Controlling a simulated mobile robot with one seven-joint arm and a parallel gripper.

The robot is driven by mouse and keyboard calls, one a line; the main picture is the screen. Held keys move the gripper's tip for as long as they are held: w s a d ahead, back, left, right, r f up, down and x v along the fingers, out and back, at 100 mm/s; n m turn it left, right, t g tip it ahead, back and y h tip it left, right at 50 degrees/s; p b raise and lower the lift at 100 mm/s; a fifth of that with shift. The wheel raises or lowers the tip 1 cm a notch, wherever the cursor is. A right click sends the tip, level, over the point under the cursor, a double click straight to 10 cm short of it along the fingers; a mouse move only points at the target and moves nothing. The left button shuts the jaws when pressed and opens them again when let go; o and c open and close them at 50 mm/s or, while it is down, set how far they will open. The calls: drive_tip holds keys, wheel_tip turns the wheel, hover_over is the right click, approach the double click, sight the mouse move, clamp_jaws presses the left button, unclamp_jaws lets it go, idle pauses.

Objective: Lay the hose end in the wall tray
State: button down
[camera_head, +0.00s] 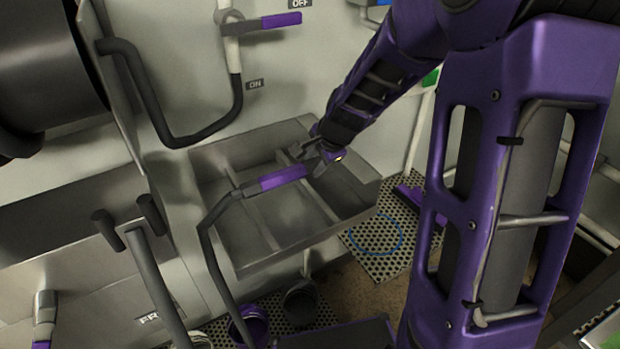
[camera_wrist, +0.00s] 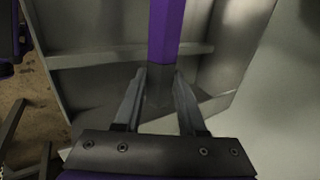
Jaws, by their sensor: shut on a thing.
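The hose end is a purple grip (camera_head: 283,178) on a black hose (camera_head: 212,245) that rises from below and bends over the tray's left front edge. The wall tray (camera_head: 290,215) is a grey metal box with inner dividers, fixed to the wall in the middle of the head view; its wall also shows in the wrist view (camera_wrist: 80,90). My gripper (camera_head: 316,164) is over the tray and shut on the hose end. In the wrist view the purple grip (camera_wrist: 165,35) runs up from between my fingertips (camera_wrist: 158,80). I cannot tell whether the grip touches the tray.
A valve with a purple lever (camera_head: 281,20) and a bent black bar (camera_head: 172,140) are on the wall behind. A big dark round vessel (camera_head: 45,70) is at upper left. Below the tray are a perforated plate (camera_head: 395,250), a blue ring and dark cups (camera_head: 300,302).

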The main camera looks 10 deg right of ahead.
drive_tip(key=shift+f+b, duration=0.3)
drive_tip(key=shift+f, duration=1.65)
drive_tip(key=shift+f+b, duration=0.45)
drive_tip(key=shift+b, duration=0.1)
drive_tip(key=shift+f, duration=0.1)
